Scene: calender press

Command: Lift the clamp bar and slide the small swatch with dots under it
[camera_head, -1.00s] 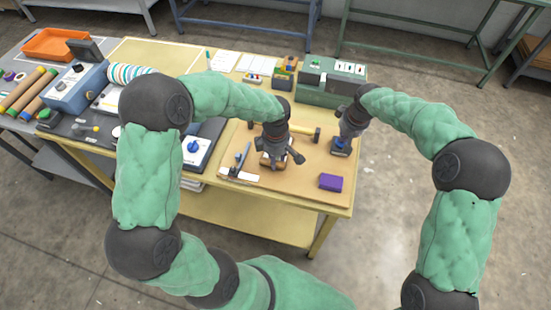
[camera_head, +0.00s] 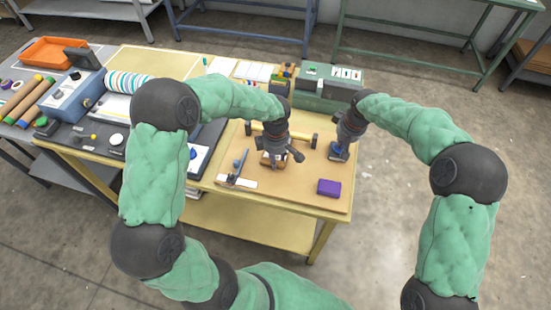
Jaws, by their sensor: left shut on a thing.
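My left gripper (camera_head: 271,160) points down over the brown board (camera_head: 310,200) and is shut on a small brown block-like thing (camera_head: 264,163), mostly hidden by the fingers. A yellow bar with dark ends (camera_head: 300,139) lies behind it, partly hidden by the gripper; it may be the clamp bar. I cannot make out a swatch with dots.
A purple block (camera_head: 329,187) lies at the board's front right. A white strip with a dark upright part (camera_head: 237,181) is at the front left. A green machine (camera_head: 328,90) stands behind the board. A blue box (camera_head: 80,95) and orange tray (camera_head: 52,51) are far left.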

